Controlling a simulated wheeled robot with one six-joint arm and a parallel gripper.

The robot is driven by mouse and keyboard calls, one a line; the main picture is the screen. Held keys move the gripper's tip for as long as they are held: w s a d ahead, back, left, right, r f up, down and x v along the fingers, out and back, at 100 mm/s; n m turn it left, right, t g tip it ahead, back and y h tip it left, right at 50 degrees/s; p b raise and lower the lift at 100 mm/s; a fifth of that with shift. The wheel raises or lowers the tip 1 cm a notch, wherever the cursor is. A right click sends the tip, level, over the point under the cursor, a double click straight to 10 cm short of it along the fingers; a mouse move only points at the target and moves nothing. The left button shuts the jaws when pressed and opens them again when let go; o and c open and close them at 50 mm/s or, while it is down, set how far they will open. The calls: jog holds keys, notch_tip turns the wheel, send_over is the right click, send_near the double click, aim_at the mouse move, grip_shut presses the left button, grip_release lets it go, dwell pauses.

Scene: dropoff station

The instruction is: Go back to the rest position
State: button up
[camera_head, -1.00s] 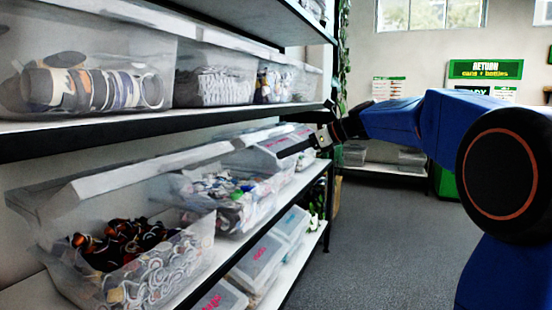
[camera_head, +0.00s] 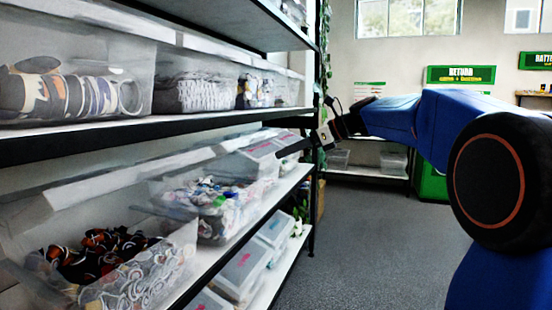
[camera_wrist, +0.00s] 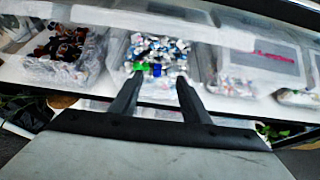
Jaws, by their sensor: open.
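My gripper (camera_head: 298,147) is at the end of my blue arm, in front of the shelf rack near its far end. In the wrist view my gripper (camera_wrist: 157,86) shows two dark fingers spread apart with nothing between them. Beyond the fingertips is a clear bin of mixed small pieces (camera_wrist: 150,96), apart from the fingers as far as I can tell. The same kind of bin (camera_head: 215,228) stands on the middle shelf in the head view.
The rack's shelves (camera_head: 150,127) run along the left with clear bins of caps and other items. A nearer bin (camera_head: 150,285) holds dark and pale pieces. Grey floor (camera_head: 375,250) lies open at the right. A low shelf (camera_head: 365,172) and green return sign (camera_head: 460,75) are at the back.

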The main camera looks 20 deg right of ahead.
jog(key=s+a+f+n+g+h, duration=0.1)
jog(key=s+f+n+h, duration=0.2)
jog(key=s+f+n, duration=0.6)
jog(key=s+a+f+n+g+h, duration=0.1)
jog(key=s+a+f+n+h, duration=0.15)
jog(key=s+f, duration=0.75)
jog(key=s+d+f+n+h, duration=0.2)
jog(key=s+f+n, duration=0.4)
jog(key=s, duration=0.5)
jog(key=s+d+f+n+h, duration=0.3)
jog(key=s+d+f+n, duration=0.2)
jog(key=s, duration=0.5)
notch_tip(320, 180, down, 3)
jog(key=shift+s+f+n+g, duration=0.1)
jog(key=shift+s+n+g, duration=0.3)
jog(key=shift+n, duration=0.85)
